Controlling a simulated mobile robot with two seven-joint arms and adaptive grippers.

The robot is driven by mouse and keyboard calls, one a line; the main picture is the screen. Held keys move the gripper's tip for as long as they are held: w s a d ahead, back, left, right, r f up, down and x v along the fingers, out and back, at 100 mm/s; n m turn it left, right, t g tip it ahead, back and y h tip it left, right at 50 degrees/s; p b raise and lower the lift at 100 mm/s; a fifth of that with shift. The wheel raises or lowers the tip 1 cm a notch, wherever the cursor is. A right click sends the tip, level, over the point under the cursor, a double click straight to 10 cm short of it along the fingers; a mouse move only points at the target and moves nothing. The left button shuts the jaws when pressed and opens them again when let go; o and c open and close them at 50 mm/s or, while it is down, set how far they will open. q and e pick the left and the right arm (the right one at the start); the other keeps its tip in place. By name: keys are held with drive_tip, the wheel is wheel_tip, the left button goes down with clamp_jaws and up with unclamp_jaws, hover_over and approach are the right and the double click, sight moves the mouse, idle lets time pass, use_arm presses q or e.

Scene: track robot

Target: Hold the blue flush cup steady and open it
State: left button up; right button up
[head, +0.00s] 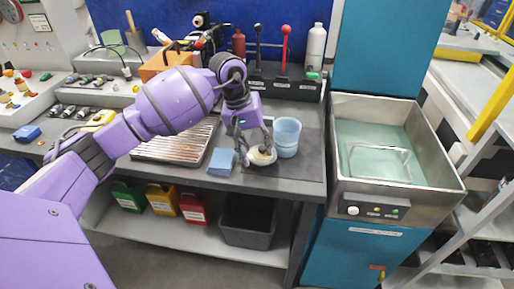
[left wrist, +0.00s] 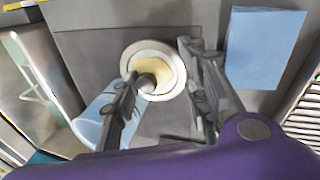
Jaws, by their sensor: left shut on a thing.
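The translucent light blue cup (head: 286,138) stands upright near the front right of the dark worktop; its top looks open. In the left wrist view the cup (left wrist: 92,122) lies behind and beside one finger. My left gripper (head: 258,147) points down just left of the cup. Its fingers (left wrist: 160,75) sit either side of a round white dish (head: 262,158) with a yellowish inside, shut on it. The dish (left wrist: 134,50) also shows a dark round knob over its middle in the left wrist view. My right gripper is not in view.
A blue pad (head: 221,162) lies left of the dish, beside a ribbed metal tray (head: 160,146). A steel sink basin (head: 383,150) stands to the right. Levers and a white bottle (head: 316,47) stand at the back. A dark bin (head: 247,222) sits below the worktop.

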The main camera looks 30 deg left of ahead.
sight(257, 151)
use_arm(q)
drive_tip(key=shift+w+a+f, duration=0.15)
drive_tip(key=shift+w+f, duration=0.5)
drive_tip(key=shift+s+f+b, duration=0.15)
drive_tip(key=shift+f+b, duration=0.35)
drive_tip(key=shift+f, duration=0.15)
drive_tip(key=o, duration=1.1)
drive_tip(key=shift+o, duration=0.9)
drive_tip(key=shift+f, duration=0.1)
